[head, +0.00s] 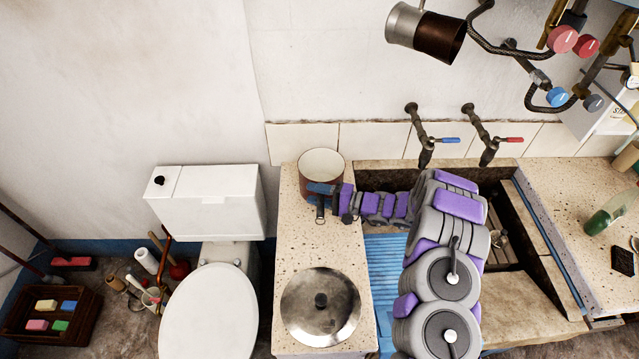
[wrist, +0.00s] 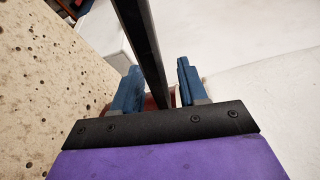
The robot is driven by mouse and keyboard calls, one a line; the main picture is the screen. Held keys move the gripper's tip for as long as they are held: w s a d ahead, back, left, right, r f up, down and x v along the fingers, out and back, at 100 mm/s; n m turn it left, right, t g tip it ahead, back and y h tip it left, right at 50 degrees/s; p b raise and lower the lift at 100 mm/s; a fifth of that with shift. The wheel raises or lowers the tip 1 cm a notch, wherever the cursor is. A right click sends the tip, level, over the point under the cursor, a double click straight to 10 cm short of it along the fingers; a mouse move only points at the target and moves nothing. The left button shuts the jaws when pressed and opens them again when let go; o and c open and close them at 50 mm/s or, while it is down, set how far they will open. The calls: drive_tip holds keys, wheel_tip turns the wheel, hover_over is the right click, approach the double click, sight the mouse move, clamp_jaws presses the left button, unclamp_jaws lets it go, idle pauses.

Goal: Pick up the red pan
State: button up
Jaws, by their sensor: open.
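The red pan (head: 304,184) sits at the back of the speckled counter, left of the trough, with its cream inside facing up. Its dark handle (head: 320,208) points toward the front. My gripper (head: 321,189) reaches in from the right at the pan's near side and hides part of it. In the wrist view my blue fingers (wrist: 157,85) are open and apart. A dark bar, apparently the handle (wrist: 143,50), runs between them, and a bit of red shows behind it. I cannot tell whether a finger touches the handle.
A round metal lid (head: 298,305) lies on the counter (head: 290,240) in front. A white toilet (head: 205,315) stands to the left. Two wall taps (head: 425,140) are over the stone trough (head: 375,178). A blue ribbed board (head: 386,258) lies beside the counter.

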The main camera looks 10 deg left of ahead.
drive_tip(key=shift+a, duration=0.25)
drive_tip(key=shift+c, duration=0.4)
clamp_jaws()
idle(0.9)
